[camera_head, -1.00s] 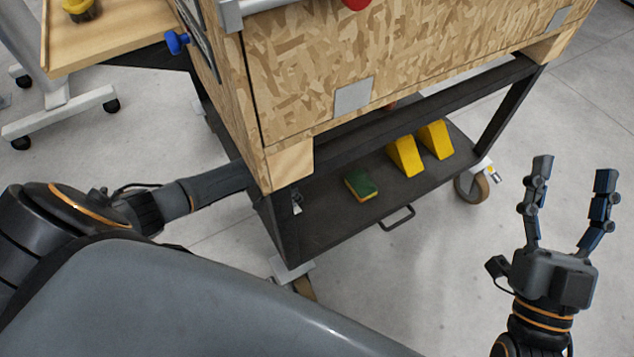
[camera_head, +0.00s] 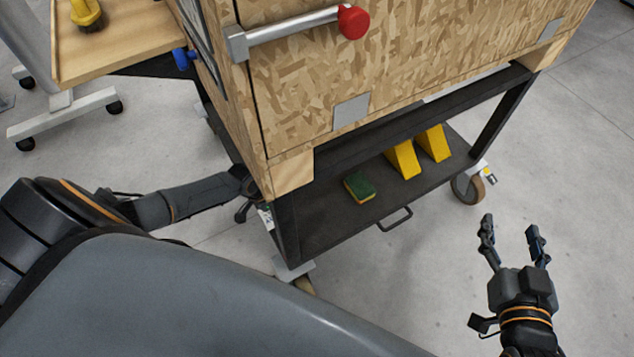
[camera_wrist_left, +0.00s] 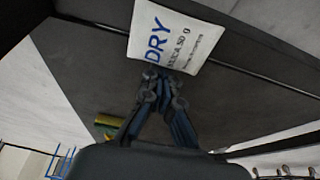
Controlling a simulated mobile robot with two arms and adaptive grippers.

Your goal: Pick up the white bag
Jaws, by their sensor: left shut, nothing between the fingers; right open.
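In the left wrist view, the white bag (camera_wrist_left: 176,38) with blue "DRY" lettering shows at the top centre, against a dark surface. My left gripper (camera_wrist_left: 158,76) is shut with nothing between its fingers. Its fingertips are at the bag's lower edge; I cannot tell whether they touch it. In the head view, my left arm reaches to the cart's near left corner, and its fingers are hidden there. A small pale patch beside the cart's leg may be the bag. My right gripper (camera_head: 512,240) is open and empty above the floor, right of the cart.
The dark cart's lower shelf (camera_head: 325,222) holds a green-yellow sponge (camera_head: 359,187) and yellow wedges (camera_head: 403,160). A chipboard box (camera_head: 400,65) with a red-ended handle (camera_head: 352,22) stands above it. A wooden table (camera_head: 125,40) is at upper left. Floor on the right is clear.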

